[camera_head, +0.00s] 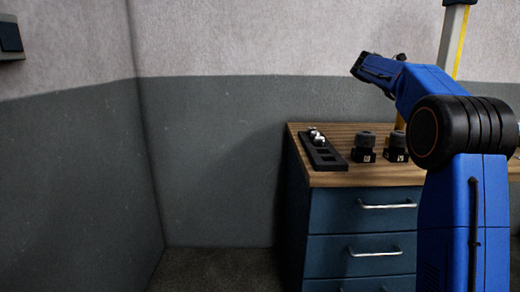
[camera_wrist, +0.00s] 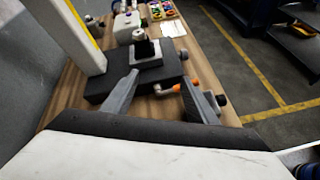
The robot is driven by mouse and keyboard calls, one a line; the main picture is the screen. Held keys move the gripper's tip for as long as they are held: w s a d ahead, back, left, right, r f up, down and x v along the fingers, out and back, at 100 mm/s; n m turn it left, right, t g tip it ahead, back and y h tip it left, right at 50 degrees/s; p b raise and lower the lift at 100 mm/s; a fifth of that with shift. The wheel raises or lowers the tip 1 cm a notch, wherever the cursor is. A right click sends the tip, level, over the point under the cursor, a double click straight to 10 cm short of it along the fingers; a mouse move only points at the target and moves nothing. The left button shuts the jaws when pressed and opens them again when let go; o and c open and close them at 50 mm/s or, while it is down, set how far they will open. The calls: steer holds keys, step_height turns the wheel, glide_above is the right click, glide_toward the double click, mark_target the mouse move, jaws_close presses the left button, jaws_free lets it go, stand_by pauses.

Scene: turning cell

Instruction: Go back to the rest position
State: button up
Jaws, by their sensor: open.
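My gripper (camera_wrist: 160,88) shows in the wrist view with its two grey fingers spread apart and nothing between the tips. Beyond the fingers, a black block (camera_wrist: 110,88) on the wooden bench top carries a grey part with a dark top (camera_wrist: 144,48). A small rod with orange ends (camera_wrist: 168,89) shows between the fingers, on the far side of them.
The wooden bench (camera_head: 345,178) has blue drawers below. A black tray (camera_head: 322,153) with small light pieces and two dark blocks (camera_head: 364,148) (camera_head: 396,147) stand on it.

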steer(key=s+a+f+m+t+y, duration=0.1)
steer(key=s+a+f+m+y, duration=0.1)
steer(key=s+a+f, duration=0.5)
steer(key=s+a+f+m+t+y, duration=0.2)
steer(key=s+a+y, duration=0.15)
steer(key=s, duration=0.75)
steer(key=s+a+f+m+t+y, duration=0.1)
steer(key=s+a+f+m+y, duration=0.1)
steer(key=s+a+f, duration=0.5)
steer(key=s+a+f+m+y, duration=0.1)
steer(key=s+a+f, duration=0.3)
steer(key=s, duration=0.4)
steer(key=s+a+f+m+t+y, duration=0.1)
steer(key=s+a+f+m+y, duration=0.1)
steer(key=s+a+f+m, duration=0.2)
steer(key=s+a+f+m+y, duration=0.2)
steer(key=s+a+f, duration=0.2)
steer(key=s+f, duration=0.5)
steer(key=s, duration=0.3)
steer(key=shift+m, duration=0.3)
